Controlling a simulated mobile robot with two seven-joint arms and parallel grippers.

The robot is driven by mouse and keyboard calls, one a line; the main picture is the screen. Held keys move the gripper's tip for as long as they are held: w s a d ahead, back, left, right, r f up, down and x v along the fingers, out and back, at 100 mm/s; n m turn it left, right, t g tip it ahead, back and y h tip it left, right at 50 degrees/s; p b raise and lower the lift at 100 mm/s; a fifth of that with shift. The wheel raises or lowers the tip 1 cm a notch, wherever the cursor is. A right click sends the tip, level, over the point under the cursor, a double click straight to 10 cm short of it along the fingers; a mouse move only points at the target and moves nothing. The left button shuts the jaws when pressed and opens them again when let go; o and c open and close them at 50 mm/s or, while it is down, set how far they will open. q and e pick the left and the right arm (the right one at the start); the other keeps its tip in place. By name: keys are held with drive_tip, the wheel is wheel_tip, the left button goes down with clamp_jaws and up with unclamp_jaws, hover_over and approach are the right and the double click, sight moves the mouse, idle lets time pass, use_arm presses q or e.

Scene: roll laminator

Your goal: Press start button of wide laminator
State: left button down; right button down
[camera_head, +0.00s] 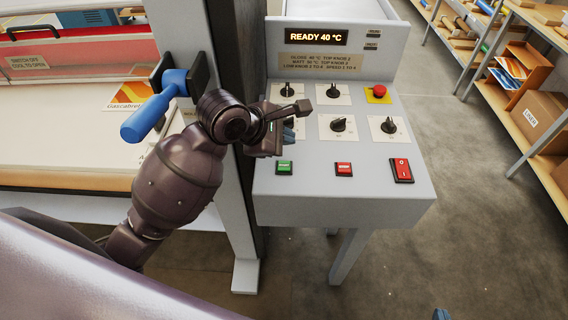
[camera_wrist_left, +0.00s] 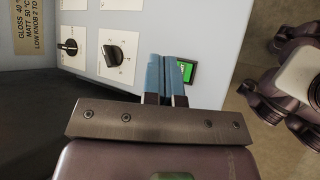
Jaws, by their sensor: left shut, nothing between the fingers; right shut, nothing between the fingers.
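The wide laminator's control panel (camera_head: 318,185) has a green start button (camera_head: 284,167) at its lower left. My left gripper (camera_head: 290,133) is shut and empty, with its blue fingertips just above the button in the head view. In the left wrist view, the shut fingers (camera_wrist_left: 166,62) overlap the left side of the green button (camera_wrist_left: 187,70). I cannot tell whether they touch it. A display (camera_head: 317,37) reads "READY 40 °C". A small blue tip of my right gripper (camera_head: 440,314) shows at the bottom edge of the head view; the rest is out of frame.
A red button (camera_head: 344,168), a red rocker switch (camera_head: 401,169), an emergency stop (camera_head: 378,92) and several black knobs (camera_head: 338,124) share the panel. A blue-handled lever (camera_head: 155,106) stands left, close to my left arm. Shelves (camera_head: 520,110) stand at right beyond open floor.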

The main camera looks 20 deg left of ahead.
sight(284, 167)
use_arm(q)
drive_tip(key=shift+f, duration=2.8)
drive_tip(key=shift+f, duration=0.1)
drive_tip(key=shift+f, duration=0.35)
drive_tip(key=shift+f, duration=0.4)
idle(0.9)
drive_tip(key=shift+r, duration=0.85)
drive_tip(key=shift+r, duration=2.5)
